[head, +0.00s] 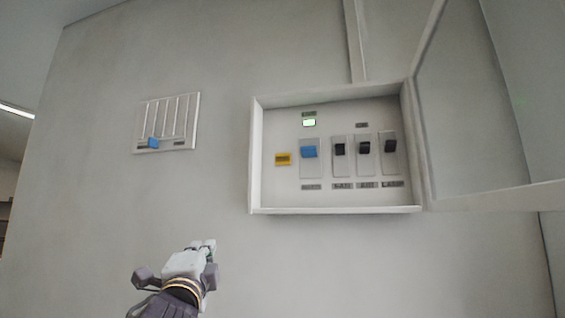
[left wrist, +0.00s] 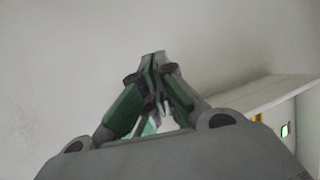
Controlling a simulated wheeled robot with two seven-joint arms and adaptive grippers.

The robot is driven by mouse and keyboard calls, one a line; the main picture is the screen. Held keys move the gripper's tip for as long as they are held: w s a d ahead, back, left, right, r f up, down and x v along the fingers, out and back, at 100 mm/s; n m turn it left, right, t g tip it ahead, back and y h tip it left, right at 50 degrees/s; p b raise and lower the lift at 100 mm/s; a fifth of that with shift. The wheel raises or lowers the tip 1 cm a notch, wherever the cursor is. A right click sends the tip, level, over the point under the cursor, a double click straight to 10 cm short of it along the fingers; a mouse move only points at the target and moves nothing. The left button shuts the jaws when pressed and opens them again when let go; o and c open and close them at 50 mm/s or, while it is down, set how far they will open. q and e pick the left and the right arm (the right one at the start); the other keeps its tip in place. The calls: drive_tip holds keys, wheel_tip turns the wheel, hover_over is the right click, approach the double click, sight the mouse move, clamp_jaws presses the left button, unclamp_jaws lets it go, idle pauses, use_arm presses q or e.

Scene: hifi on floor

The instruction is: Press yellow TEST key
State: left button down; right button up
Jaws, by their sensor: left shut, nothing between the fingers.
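The yellow key (head: 283,159) sits at the left inside an open wall box (head: 254,150), beside a blue switch (head: 309,152). A small part of the yellow key also shows in the left wrist view (left wrist: 257,117), past the box's edge. My left gripper (head: 207,244) is shut and empty, below and to the left of the box, apart from it. Its closed fingers (left wrist: 153,65) point at the bare wall in the left wrist view. My right gripper is in neither view.
The box's clear door (head: 470,110) stands open to the right. Several black switches (head: 364,148) line the box, with a lit green indicator (head: 309,122) above the blue switch. A slotted panel with a blue slider (head: 153,143) is on the wall at left. The wall between is clear.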

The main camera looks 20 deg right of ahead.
sight(283, 159)
use_arm(q)
drive_tip(key=s+d+r+m+t+h, duration=0.1)
drive_tip(key=s+d+r+m+h, duration=0.1)
drive_tip(key=r, duration=0.4)
drive_tip(key=s+d+r+m+t+h, duration=0.1)
drive_tip(key=s+d+r+m+h, duration=0.1)
drive_tip(key=s+d+r+m, duration=0.2)
drive_tip(key=s+d+r+m+t+h, duration=0.1)
drive_tip(key=s+d+r+m+h, duration=0.1)
drive_tip(key=s+r, duration=0.5)
wheel_tip(283, 159, up, 4)
drive_tip(key=shift+d+f+m+t, duration=0.25)
drive_tip(key=shift+d+m+t, duration=0.2)
drive_tip(key=shift+m, duration=0.35)
drive_tip(key=shift+w+d, duration=0.1)
drive_tip(key=shift+w, duration=0.1)
